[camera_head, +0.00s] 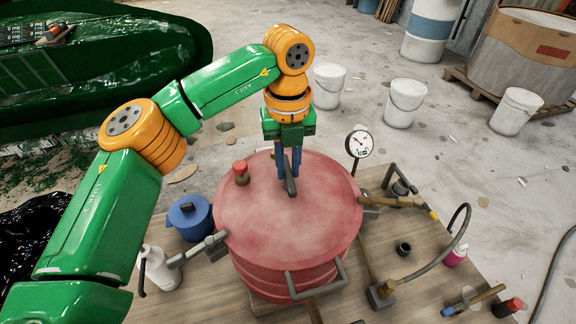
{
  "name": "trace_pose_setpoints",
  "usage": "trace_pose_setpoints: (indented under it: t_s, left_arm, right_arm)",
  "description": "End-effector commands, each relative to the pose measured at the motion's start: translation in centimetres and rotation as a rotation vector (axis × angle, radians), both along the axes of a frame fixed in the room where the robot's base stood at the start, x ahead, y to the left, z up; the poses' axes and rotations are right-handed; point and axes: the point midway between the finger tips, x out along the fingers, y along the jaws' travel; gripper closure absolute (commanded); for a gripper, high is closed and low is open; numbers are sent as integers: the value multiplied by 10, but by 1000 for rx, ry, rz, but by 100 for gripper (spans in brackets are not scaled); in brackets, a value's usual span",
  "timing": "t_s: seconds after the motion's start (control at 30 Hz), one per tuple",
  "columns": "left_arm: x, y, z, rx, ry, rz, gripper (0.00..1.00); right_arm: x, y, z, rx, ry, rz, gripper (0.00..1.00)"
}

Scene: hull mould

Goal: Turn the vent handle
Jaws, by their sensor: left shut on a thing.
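My left gripper (288,166) points straight down over the lid of a red round pot (270,225). Its blue fingers are shut on a dark grey handle (291,188) at the lid's upper middle, which I take to be the vent handle. The fingers hide part of that handle, so its full shape and angle do not show clearly. A red-capped valve (241,172) stands on the lid to the left of the gripper. A pressure gauge (359,144) rises behind the pot at the right. My right gripper does not show.
Clamps sit at the pot's rim, one at the left (205,246) and one at the right (390,201). A blue pot (190,217) and a white bottle (160,268) stand to the left. A hose (440,255) curves over the wooden table (420,290). White buckets (404,103) stand on the floor behind.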

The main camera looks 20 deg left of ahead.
Motion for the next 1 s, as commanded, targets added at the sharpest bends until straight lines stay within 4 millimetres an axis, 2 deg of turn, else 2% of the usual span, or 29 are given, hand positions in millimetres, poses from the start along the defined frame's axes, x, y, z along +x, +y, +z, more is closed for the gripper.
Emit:
trace_pose_setpoints:
  t_s: [0.7, 0.73, 0.8, 0.83, 1.0]
  left_arm:
    - [1, 0, 2, 0, -6, 66, 100]
    - [1, 0, 1, 0, -6, 66, 72]
    - [1, 0, 1, 0, -4, 66, 53]
    - [1, 0, 1, 0, -4, 66, 50]
    - [0, 0, 1, 0, -2, 65, 50]
  right_arm:
    - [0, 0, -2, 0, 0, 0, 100]
    - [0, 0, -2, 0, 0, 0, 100]
    - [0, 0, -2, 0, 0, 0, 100]
    - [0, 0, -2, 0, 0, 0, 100]
    - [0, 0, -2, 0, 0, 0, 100]
